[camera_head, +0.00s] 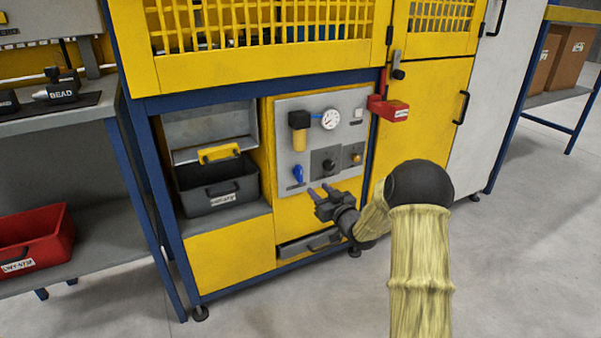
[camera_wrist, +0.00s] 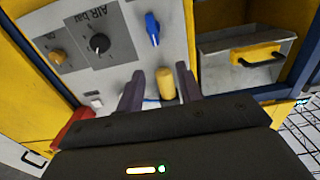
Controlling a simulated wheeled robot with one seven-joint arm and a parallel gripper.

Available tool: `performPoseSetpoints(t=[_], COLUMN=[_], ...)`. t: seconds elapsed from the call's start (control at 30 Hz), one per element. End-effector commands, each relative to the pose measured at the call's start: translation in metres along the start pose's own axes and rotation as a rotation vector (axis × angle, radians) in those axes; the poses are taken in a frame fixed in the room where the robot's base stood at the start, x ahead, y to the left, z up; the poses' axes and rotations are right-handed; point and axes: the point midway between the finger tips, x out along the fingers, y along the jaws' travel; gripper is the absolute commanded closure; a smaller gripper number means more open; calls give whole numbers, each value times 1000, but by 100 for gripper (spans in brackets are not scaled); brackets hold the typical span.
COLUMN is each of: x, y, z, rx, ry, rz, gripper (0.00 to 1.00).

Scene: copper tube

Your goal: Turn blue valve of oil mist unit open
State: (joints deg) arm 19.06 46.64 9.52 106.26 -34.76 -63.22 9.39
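The blue valve (camera_head: 298,173) is a small lever at the lower left of the grey panel (camera_head: 345,110) on the yellow machine. It also shows in the wrist view (camera_wrist: 152,28), beyond my fingertips, with its handle running roughly up and down in the picture. My gripper (camera_head: 319,188) is in front of the panel, below and right of the valve. In the wrist view my gripper (camera_wrist: 158,80) has its two fingers apart, with no object held. Nothing touches the valve in view. The oil mist unit's amber bowl (camera_head: 299,139) is above the valve; it also shows in the wrist view (camera_wrist: 166,84).
The panel carries a gauge (camera_head: 330,119), a black knob (camera_head: 328,165) and an orange knob (camera_head: 356,158). A red box (camera_head: 388,108) sticks out at its upper right. An open grey toolbox (camera_head: 218,190) stands on the left. A drawer handle (camera_head: 310,243) is below.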

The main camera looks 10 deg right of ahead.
Motion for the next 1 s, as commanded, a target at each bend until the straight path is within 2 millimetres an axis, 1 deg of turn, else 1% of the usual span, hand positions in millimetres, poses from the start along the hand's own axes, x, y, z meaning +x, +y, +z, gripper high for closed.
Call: performPoseSetpoints(t=[0.03,0.17,0.5,0.8,1.0], x=[8,27,75,113,133], y=[3,6,5,4,4], z=[3,2,3,2,2], rx=[-2,-2,-2,-1,-2], ry=[1,3,1,2,1], rz=[3,8,6,6,4], gripper=[64,64,64,64,64])
